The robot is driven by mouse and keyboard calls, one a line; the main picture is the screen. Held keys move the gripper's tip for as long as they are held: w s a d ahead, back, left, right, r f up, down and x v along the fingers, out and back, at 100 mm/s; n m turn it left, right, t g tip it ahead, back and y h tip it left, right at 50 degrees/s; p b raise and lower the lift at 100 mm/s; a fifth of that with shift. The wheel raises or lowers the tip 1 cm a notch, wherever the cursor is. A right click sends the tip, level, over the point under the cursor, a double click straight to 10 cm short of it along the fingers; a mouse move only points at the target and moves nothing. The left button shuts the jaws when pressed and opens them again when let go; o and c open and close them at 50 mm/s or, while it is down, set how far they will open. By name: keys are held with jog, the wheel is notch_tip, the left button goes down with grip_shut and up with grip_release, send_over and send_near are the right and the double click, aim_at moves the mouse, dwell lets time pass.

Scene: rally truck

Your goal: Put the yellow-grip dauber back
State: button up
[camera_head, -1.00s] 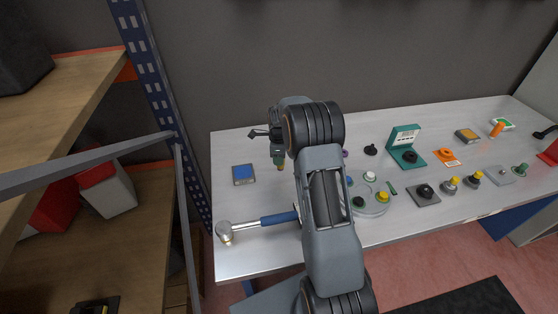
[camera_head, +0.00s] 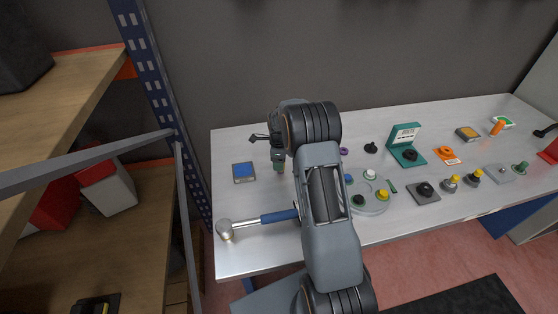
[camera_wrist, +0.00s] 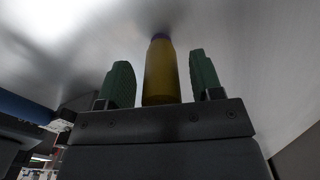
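My gripper (camera_head: 278,164) points down over the left part of the workbench. In the wrist view, its two green fingers (camera_wrist: 162,85) stand apart on either side of a yellow cylindrical grip (camera_wrist: 161,75), with a visible gap on each side. The yellow grip has a purple end that faces the bench surface; I cannot tell for sure whether it touches. This looks like the yellow-grip dauber. In the head view it is hidden by my gripper and arm.
A hammer with a blue handle (camera_head: 278,216) lies in front. A blue-faced square (camera_head: 243,173) lies left. A purple ring (camera_head: 343,151) lies behind the tray.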

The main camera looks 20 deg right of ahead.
jog(key=shift+r+p, duration=0.15)
jog(key=shift+p, duration=0.2)
jog(key=s+a+r+n+t+b, duration=0.1)
jog(key=s+a+r+n+b, duration=0.15)
jog(key=r, duration=0.65)
jog(key=s+a+r+n+b, duration=0.1)
jog(key=s+r+n, duration=0.15)
jog(key=r, duration=0.65)
jog(key=s+a+n+t, duration=0.1)
jog(key=s+a+n, duration=0.3)
jog(key=s+n, duration=0.5)
jog(key=s+a+n+t, duration=0.2)
jog(key=s+a+n, duration=0.2)
jog(key=s+n, duration=0.6)
jog(key=shift+s+r, duration=0.3)
jog(key=shift+s, duration=1)
